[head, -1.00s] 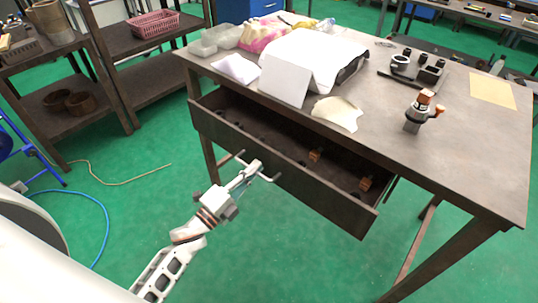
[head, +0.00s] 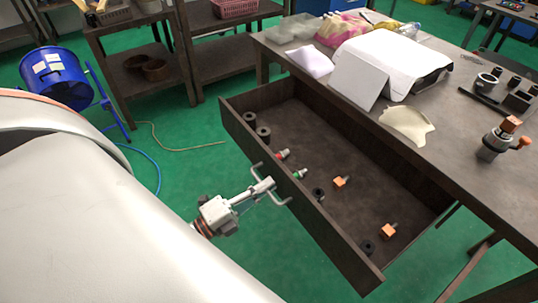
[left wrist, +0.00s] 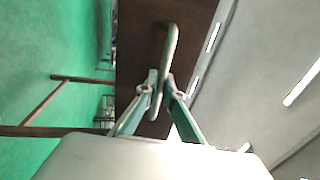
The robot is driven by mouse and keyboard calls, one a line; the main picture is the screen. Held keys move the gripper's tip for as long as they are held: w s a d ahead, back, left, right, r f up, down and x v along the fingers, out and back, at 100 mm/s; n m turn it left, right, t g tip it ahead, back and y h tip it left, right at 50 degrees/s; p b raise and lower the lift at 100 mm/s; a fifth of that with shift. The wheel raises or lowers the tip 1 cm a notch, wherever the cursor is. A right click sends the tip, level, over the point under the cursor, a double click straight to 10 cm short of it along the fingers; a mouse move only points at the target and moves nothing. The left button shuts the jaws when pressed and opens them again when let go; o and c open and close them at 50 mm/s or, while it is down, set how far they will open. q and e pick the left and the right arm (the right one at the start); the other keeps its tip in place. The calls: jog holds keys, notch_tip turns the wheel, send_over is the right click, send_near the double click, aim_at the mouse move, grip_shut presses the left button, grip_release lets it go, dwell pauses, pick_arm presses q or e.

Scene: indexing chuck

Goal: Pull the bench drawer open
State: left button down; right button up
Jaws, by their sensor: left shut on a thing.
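The bench drawer (head: 331,236) is pulled well out from under the bench top in the head view, and its inside shows. A metal bar handle (head: 284,198) is on its front. My left gripper (head: 268,187) is shut on this handle, in front of the drawer's middle. In the left wrist view, the fingers of my left gripper (left wrist: 160,93) close on the handle (left wrist: 172,45), with the dark drawer front (left wrist: 140,40) behind it. My right gripper is not in view.
The drawer holds black rings (head: 263,133) and orange-headed pieces (head: 388,230). The bench top (head: 450,130) carries a white folded sheet (head: 357,80) and a metal fixture (head: 497,140). Shelves (head: 150,65) and a blue bin (head: 55,77) stand at the back left.

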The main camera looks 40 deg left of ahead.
pick_arm(q)
jog(key=c, duration=2.2)
grip_release()
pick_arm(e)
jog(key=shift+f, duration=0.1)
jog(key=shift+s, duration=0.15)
pick_arm(q)
jog(key=v, duration=1.2)
